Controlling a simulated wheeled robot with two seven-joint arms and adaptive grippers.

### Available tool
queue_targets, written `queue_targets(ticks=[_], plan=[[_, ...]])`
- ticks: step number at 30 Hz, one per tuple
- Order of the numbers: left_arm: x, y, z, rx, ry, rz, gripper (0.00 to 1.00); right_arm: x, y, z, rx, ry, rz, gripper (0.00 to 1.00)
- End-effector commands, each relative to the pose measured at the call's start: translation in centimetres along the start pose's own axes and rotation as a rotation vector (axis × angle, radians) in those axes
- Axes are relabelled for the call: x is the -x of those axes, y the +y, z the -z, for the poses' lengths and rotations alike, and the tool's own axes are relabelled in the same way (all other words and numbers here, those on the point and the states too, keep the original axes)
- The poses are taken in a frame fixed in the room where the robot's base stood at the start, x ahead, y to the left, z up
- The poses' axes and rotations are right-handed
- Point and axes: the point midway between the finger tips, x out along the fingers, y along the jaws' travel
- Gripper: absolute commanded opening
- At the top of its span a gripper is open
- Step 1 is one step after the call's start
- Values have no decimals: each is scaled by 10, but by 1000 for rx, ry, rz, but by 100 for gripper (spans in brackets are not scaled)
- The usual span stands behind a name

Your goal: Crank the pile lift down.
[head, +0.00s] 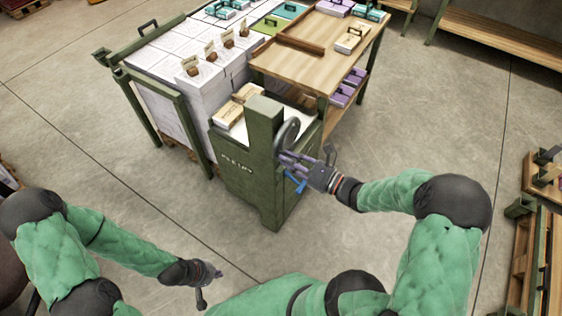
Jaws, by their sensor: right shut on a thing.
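The pile lift is a dark green box-like stand (245,185) with a tall post and pale lettering on its front. A dark round crank wheel (287,134) is on the right side of the post. My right gripper (289,164) is at the lower edge of this wheel, shut on the crank handle, which its fingers mostly hide. A blue part (295,183) shows just below the fingers. Paper stacks with a tan block (228,113) lie on the lift's top behind the post. My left gripper (213,286) hangs low over the floor, apart from everything, with its fingers spread and empty.
White paper piles (205,90) with small brown-and-white holders stand behind the lift, beside a green frame (170,120). A wooden table (300,70) with purple and teal stacks adjoins at the right. Benches stand at the far right. The floor in front is clear.

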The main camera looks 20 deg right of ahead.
Motion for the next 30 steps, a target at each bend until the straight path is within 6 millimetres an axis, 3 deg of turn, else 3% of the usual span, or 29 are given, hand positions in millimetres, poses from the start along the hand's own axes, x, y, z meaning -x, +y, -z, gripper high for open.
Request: queue_targets(ticks=[15, 16, 18, 30], plan=[[0, 0, 0, 0, 0, 0, 0, 2, -1, 2, 7, -1, -6, 0], [0, 0, 0, 0, 0, 0, 0, 2, -1, 2, 7, -1, -6, 32], [0, 0, 0, 0, 0, 0, 0, 2, -1, 2, 8, -1, -5, 48], [0, 0, 0, 0, 0, 0, 0, 5, -3, 1, 10, -1, -1, 48]])
